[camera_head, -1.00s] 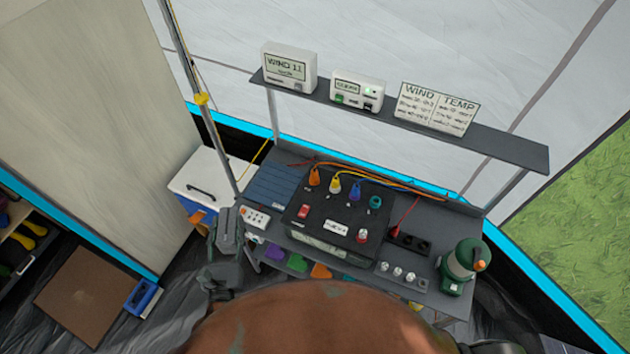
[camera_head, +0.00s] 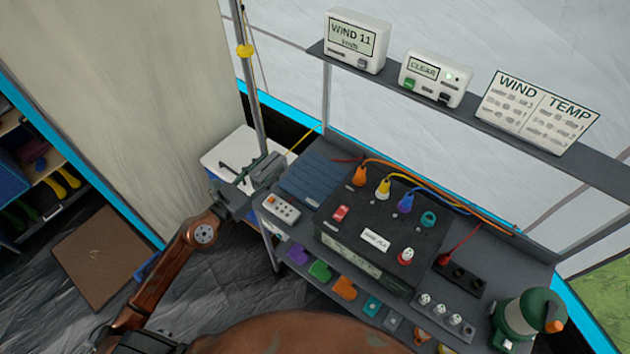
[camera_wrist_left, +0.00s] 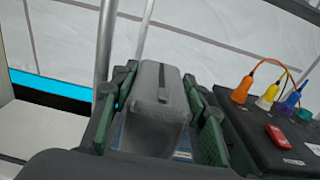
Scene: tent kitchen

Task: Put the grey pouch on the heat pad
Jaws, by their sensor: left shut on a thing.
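The grey pouch (camera_head: 268,171) is held up at the left end of the workbench, beside the blue ribbed mat that looks like the heat pad (camera_head: 314,180). In the left wrist view the pouch (camera_wrist_left: 160,105) stands between both green-padded fingers. My left gripper (camera_head: 256,174) is shut on it; in the left wrist view the fingers (camera_wrist_left: 160,120) touch its sides. A bit of blue shows below the pouch there, mostly hidden. My right gripper is not in view.
A black power box (camera_head: 375,235) with coloured plugs stands right of the pad. A white remote-like box (camera_head: 281,208) lies at the pad's front. An upright pole (camera_head: 253,90) and a white cooler (camera_head: 235,150) are behind the gripper. A green lantern (camera_head: 525,318) stands at right.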

